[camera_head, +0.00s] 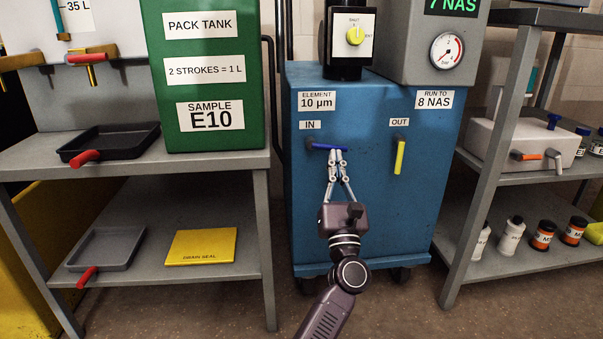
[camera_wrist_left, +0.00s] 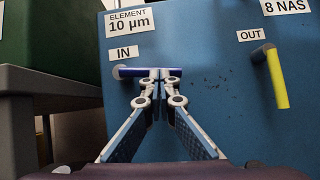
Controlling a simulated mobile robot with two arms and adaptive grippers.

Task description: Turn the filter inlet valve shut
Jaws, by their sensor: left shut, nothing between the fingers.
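The filter inlet valve has a blue lever (camera_head: 319,146) under the IN label on the front of the blue filter cabinet (camera_head: 370,215). The lever lies about level, pointing right from its pivot, and also shows in the left wrist view (camera_wrist_left: 174,72). My left gripper (camera_head: 335,154) is shut and empty, its fingertips (camera_wrist_left: 160,77) right at the lever's lower edge. I cannot tell whether they touch it. The yellow outlet lever (camera_head: 399,157) under OUT hangs down, and it is at the right in the wrist view (camera_wrist_left: 276,78). My right gripper is not in view.
A grey bench (camera_head: 215,167) with a green tank (camera_head: 206,137), black tray (camera_head: 108,137) and yellow pad (camera_head: 201,247) stands left. A grey rack (camera_head: 490,170) with several bottles stands right. A black filter head with a yellow knob (camera_head: 355,35) tops the cabinet.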

